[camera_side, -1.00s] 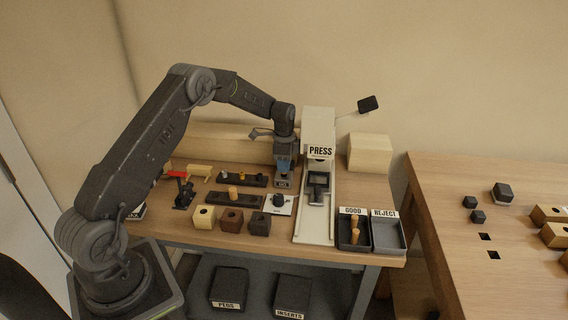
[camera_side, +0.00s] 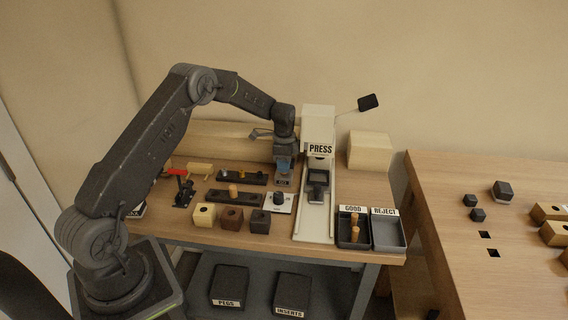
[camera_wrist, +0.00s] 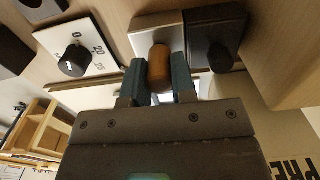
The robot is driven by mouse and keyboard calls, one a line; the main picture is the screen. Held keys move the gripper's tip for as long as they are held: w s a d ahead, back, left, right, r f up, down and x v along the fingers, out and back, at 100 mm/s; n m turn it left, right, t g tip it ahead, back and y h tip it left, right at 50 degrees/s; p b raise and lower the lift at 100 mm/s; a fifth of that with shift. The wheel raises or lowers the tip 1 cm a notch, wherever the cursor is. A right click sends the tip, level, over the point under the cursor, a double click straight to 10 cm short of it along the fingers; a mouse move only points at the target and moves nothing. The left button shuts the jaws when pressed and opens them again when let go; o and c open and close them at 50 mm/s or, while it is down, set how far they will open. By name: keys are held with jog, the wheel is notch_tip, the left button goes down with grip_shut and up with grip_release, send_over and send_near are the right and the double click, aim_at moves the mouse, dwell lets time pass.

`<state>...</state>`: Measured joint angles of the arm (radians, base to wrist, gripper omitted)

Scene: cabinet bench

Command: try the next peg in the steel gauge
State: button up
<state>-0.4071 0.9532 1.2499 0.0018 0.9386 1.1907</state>
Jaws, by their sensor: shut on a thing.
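My gripper (camera_side: 284,166) is lowered over the steel gauge at the back of the bench, just left of the press. In the wrist view its two blue fingers (camera_wrist: 160,82) are shut on an orange-brown wooden peg (camera_wrist: 160,66). The peg is in front of the pale steel gauge (camera_wrist: 147,38); I cannot tell whether its end is inside a hole or just above it. In the side view my gripper hides the peg and most of the gauge. Another wooden peg (camera_side: 233,190) stands in the dark front rack (camera_side: 216,197).
The white press (camera_side: 318,125) stands close on the right. A dial plate (camera_side: 271,207) lies in front of the gauge, with several bored blocks (camera_side: 232,221) nearby. A back rack (camera_side: 226,176) is left.

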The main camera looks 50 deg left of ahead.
jog(key=shift+f, duration=0.2)
dwell(0.3)
jog(key=shift+r, duration=2.6)
jog(key=shift+s, duration=0.1)
